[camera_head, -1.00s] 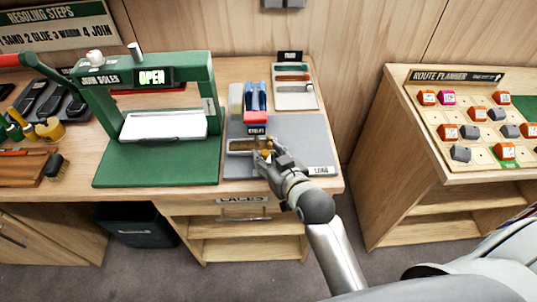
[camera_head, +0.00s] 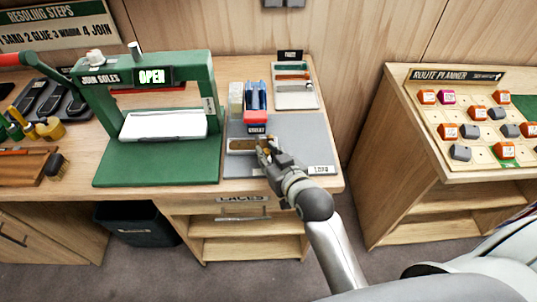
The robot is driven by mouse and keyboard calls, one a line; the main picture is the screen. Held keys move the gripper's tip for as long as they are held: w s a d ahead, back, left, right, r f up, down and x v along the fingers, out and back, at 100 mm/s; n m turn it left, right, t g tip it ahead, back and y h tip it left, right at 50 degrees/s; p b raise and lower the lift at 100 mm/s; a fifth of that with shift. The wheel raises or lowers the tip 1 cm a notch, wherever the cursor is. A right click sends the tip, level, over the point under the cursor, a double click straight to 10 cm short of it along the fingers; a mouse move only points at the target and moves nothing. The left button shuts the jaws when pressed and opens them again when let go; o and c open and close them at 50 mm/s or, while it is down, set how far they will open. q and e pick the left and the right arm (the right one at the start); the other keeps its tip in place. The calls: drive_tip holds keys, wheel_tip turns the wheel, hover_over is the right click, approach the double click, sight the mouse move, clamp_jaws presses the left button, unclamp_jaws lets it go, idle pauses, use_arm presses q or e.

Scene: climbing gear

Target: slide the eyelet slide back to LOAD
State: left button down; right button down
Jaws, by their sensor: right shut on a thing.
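The eyelet slide (camera_head: 241,146) is a small wooden-brown tray at the left of the grey base plate (camera_head: 305,135), just in front of the red and blue eyelet press (camera_head: 255,108). My right gripper (camera_head: 264,150) is shut on the slide's right end, partly hiding it. The LOAD label (camera_head: 319,170) is at the plate's front right corner, to the right of the gripper. My left gripper is not in view.
A green sole-joining press (camera_head: 150,165) marked OPEN stands to the left. A pale tray of coloured strips (camera_head: 296,98) lies behind the plate. The plate's right part is clear. A route planner board (camera_head: 480,120) stands on the right cabinet.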

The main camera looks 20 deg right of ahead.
drive_tip(key=s+d+p, duration=0.1)
drive_tip(key=d, duration=0.3)
drive_tip(key=s+d+p, duration=0.1)
drive_tip(key=d, duration=0.4)
drive_tip(key=s+d+p, duration=0.2)
drive_tip(key=d, duration=0.2)
drive_tip(key=shift+d, duration=0.25)
drive_tip(key=shift+s+d, duration=0.1)
drive_tip(key=shift+d, duration=0.5)
drive_tip(key=c, duration=1.5)
unclamp_jaws()
drive_tip(key=shift+o, duration=1)
drive_tip(key=shift+s+d, duration=0.1)
drive_tip(key=shift+d, duration=0.05)
drive_tip(key=shift+s+r, duration=0.1)
drive_tip(key=shift+s, duration=0.15)
drive_tip(key=v, duration=1.1)
drive_tip(key=shift+s, duration=0.2)
drive_tip(key=shift+r, duration=0.1)
